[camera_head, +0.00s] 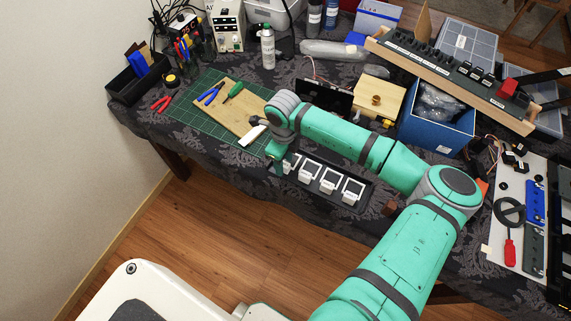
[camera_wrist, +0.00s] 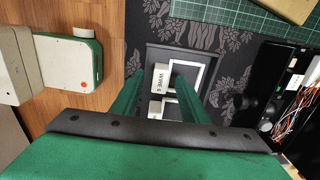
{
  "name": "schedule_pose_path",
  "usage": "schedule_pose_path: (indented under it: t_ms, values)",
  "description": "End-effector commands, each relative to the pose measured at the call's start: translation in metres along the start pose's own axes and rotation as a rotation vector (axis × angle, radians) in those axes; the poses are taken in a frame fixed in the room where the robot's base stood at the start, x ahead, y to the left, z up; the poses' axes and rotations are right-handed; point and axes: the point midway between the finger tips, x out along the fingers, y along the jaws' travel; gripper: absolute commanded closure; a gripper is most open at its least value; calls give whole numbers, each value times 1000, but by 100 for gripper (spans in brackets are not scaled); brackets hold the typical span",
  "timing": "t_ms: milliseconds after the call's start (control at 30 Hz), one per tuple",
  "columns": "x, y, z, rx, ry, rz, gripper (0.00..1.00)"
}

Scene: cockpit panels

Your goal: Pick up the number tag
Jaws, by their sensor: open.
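Several white square number tags sit in a row in a black holder (camera_head: 366,187) near the table's front edge. In the head view my gripper (camera_head: 279,163) is at that end, partly hiding the leftmost tag. Whether the fingers touch the tag cannot be told.
A green cutting mat (camera_head: 200,118) with a wooden board (camera_head: 238,118) and hand tools lies behind on the left. A blue box (camera_head: 437,130), a wooden box (camera_head: 378,97) and a long switch panel (camera_head: 440,68) stand at the right. Open floor lies in front.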

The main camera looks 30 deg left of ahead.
Motion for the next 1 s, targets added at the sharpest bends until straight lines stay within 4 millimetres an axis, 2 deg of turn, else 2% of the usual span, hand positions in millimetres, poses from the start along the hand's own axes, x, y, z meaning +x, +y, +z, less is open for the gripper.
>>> schedule_pose_path:
  t_ms: [133,167,300,333,767,1000]
  values:
    - [0,0,0,0,0,0,59]
    - [0,0,0,0,0,0,64]
    - [0,0,0,1,0,0,98]
    - [0,0,0,1,0,0,100]
    - [-6,-1,0,1,0,-1,100]
    - [-36,1,0,-1,1,-4,100]
